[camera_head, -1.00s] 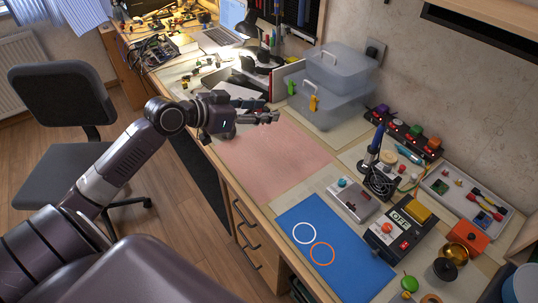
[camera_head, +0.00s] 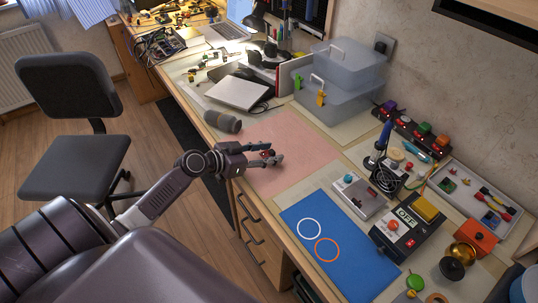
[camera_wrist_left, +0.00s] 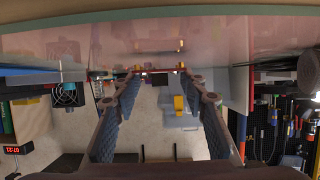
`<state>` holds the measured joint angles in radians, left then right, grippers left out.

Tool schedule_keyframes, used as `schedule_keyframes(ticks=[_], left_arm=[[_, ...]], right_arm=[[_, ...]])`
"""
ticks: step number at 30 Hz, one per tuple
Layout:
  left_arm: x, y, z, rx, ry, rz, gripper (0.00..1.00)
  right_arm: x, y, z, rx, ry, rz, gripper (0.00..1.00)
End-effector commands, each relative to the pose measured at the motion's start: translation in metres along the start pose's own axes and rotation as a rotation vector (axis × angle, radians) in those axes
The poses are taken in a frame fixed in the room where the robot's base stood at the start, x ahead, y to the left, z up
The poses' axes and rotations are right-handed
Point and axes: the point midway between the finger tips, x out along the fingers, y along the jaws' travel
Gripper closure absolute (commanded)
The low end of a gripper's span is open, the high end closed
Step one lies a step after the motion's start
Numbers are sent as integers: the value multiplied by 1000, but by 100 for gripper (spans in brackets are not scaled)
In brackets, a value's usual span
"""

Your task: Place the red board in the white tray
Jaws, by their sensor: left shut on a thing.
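My left gripper (camera_head: 276,158) is low over the pink mat, near its front left part. It is shut on a small red board (camera_head: 266,153), mostly hidden between the fingers. In the left wrist view the board shows edge-on as a thin red strip (camera_wrist_left: 140,71) between the fingertips (camera_wrist_left: 155,72). The white tray (camera_head: 466,190) lies at the right, against the wall side of the desk, well away from the gripper. It holds a small green piece, red-and-yellow-handled tools and a blue piece. My right gripper is not in view.
A blue mat (camera_head: 345,262) lies in front. Clear bins (camera_head: 335,100) stand behind the pink mat (camera_head: 305,142), which is mostly clear.

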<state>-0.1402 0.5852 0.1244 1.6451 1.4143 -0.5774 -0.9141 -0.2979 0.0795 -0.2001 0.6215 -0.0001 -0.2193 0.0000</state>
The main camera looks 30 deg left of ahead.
Motion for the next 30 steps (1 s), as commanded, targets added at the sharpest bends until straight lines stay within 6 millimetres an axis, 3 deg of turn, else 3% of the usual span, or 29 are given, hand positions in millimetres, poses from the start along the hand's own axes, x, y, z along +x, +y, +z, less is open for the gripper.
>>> schedule_keyframes(ticks=[14,15,19,30], left_arm=[[4,0,9,1,1,0,79],[4,0,8,1,0,0,57],[3,0,8,1,0,0,43],[2,0,4,1,0,0,43]], right_arm=[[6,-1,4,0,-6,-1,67],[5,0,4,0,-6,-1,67],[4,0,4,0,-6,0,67],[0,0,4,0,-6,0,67]])
